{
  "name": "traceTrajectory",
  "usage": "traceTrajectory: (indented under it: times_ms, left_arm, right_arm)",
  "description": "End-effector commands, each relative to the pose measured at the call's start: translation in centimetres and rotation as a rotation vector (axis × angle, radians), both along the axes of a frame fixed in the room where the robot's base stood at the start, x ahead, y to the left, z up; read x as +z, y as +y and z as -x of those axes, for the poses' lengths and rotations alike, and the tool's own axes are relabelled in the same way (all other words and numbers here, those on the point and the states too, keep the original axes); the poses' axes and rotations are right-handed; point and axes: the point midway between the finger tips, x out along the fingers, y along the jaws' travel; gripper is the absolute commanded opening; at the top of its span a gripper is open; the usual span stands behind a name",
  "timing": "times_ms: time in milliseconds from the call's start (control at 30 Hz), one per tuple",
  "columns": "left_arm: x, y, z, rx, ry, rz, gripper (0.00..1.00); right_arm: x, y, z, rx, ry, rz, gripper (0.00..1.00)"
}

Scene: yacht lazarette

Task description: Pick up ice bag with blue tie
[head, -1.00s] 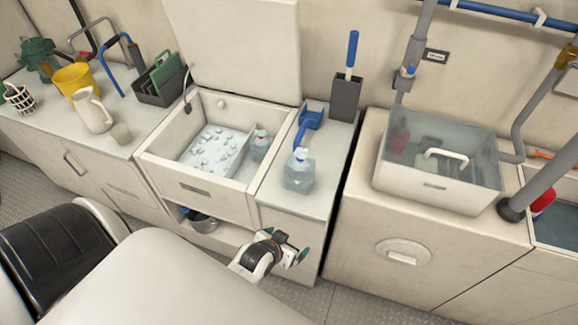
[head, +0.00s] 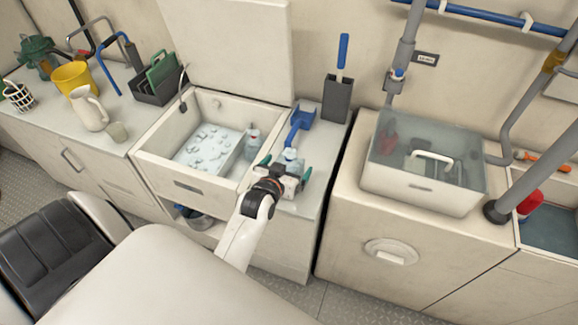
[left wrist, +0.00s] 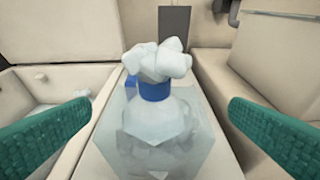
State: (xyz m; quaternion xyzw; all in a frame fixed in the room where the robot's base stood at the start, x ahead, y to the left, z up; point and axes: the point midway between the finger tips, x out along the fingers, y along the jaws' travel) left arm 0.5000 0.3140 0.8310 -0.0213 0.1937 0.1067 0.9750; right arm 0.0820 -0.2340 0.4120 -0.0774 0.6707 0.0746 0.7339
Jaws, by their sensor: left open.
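The ice bag with a blue tie stands upright on the narrow counter right of the open ice chest. In the left wrist view the clear bag (left wrist: 165,130) has a bunched white top above its blue tie (left wrist: 155,91). In the head view only its upper part (head: 291,155) shows; my gripper hides the rest. My left gripper (head: 284,172) is open, its green fingers on either side of the bag. In the left wrist view the fingers (left wrist: 158,122) are wide apart, with gaps to the bag. My right gripper is not in view.
A blue scoop (head: 299,122) lies behind the bag, with a grey holder (head: 338,100) farther back. A clear-lidded bin (head: 415,185) stands to the right.

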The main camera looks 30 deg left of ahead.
Motion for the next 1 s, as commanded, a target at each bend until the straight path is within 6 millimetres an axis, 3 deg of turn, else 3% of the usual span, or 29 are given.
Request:
traceTrajectory:
  times_ms: [300, 600, 933, 1000]
  left_arm:
    - [-1.5, 1.2, -3.7, 0.001, 0.0, -0.001, 1.0]
    - [-1.7, 1.3, -4.0, 0.001, 0.0, 0.0, 0.98]
    - [-1.7, 1.3, -4.0, 0.001, 0.0, 0.0, 0.44]
    - [-1.5, 1.3, -4.1, 0.001, -0.003, -0.001, 0.44]
  right_arm:
    - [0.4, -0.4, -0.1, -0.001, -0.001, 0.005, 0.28]
    - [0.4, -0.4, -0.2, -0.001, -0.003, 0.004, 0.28]
    - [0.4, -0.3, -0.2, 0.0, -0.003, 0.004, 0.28]
    - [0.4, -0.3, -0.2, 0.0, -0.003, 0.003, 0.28]
